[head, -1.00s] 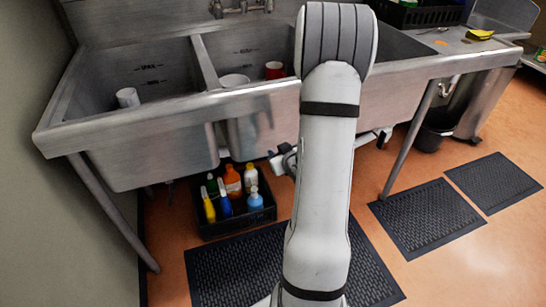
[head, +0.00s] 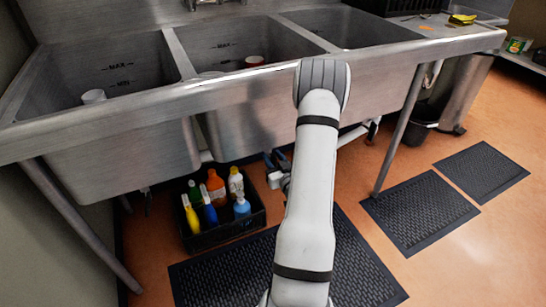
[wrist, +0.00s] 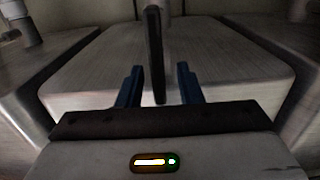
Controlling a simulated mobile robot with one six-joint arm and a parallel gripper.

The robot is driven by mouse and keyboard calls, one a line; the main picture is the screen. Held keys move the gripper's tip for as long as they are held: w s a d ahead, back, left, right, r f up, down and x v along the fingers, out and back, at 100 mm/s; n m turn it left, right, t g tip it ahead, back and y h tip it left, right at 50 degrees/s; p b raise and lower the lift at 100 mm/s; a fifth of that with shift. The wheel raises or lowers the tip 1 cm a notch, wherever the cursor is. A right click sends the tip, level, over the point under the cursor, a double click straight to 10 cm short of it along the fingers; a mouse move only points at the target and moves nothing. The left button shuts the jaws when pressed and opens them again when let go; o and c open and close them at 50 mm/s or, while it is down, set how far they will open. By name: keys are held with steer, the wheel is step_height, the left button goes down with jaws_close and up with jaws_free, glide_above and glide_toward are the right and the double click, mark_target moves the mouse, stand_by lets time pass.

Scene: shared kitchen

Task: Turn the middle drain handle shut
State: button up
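In the wrist view, a long dark drain handle (wrist: 155,55) hangs down below the underside of a steel basin (wrist: 230,65). My gripper (wrist: 161,84) is open, with one blue finger on each side of the handle's lower end in the picture. Gaps show on both sides, and I cannot tell how deep the handle sits between the fingers. In the head view, my gripper (head: 275,163) shows partly behind my arm, under the front of the middle basin (head: 245,125). The middle handle is hidden there.
A black crate (head: 225,231) of several bottles stands on the floor left of my gripper. Sink legs (head: 400,130) stand to the right and left. Dark mats (head: 425,215) lie on the orange floor. In the wrist view, neighbouring basins flank the middle one, with a pipe (wrist: 25,25) at upper left.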

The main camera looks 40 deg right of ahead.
steer(key=shift+x, duration=0.9)
steer(key=shift+c, duration=0.4)
steer(key=shift+s, duration=0.1)
jaws_close()
